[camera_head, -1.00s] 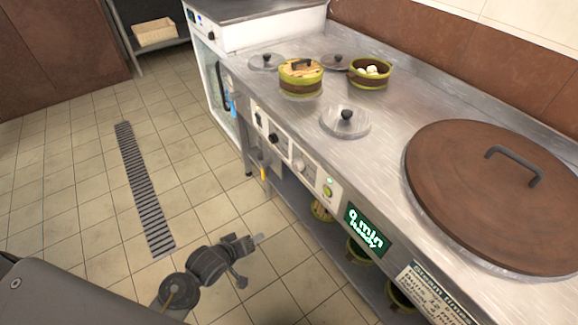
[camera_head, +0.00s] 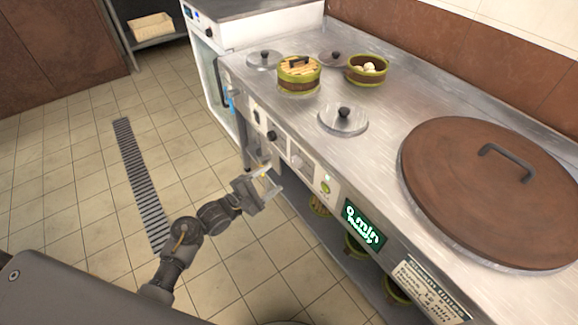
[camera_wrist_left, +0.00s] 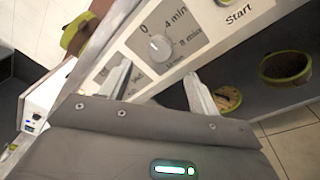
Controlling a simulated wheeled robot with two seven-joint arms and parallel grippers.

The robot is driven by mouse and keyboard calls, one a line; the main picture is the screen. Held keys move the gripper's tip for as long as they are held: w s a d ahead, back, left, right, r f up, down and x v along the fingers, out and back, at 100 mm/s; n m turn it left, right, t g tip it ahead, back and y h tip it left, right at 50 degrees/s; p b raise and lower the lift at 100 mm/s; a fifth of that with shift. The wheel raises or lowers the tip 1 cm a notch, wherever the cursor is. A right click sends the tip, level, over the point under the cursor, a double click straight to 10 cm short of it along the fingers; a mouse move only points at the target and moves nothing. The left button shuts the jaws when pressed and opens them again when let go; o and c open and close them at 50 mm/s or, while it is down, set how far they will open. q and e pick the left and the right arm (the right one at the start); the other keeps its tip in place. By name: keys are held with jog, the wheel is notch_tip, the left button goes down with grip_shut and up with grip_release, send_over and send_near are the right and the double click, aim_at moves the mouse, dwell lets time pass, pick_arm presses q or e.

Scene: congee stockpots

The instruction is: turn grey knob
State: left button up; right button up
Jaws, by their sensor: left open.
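The grey knob (camera_wrist_left: 160,47) is round and sits on a pale dial panel marked with 0 and minute labels in the left wrist view. In the head view the grey knob (camera_head: 297,161) is on the stove's front panel, between a black knob (camera_head: 272,136) and a green start button (camera_head: 325,187). My left gripper (camera_head: 272,181) is open and empty, just in front of the panel. In the wrist view its fingers (camera_wrist_left: 158,70) are spread, with the knob beyond and between their tips, apart from both. My right gripper is not in view.
A green display (camera_head: 363,226) and a label card are further right on the front edge. Pots stand on the shelf below. The tiled floor is clear.

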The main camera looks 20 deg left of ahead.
aim_at(293, 164)
pick_arm(q)
jog(key=b+x, duration=0.1)
jog(key=x, duration=0.7)
jog(key=shift+w+d, duration=0.1)
jog(key=shift+w, duration=0.15)
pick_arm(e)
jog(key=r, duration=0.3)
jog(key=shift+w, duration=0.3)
pick_arm(q)
jog(key=c, duration=1)
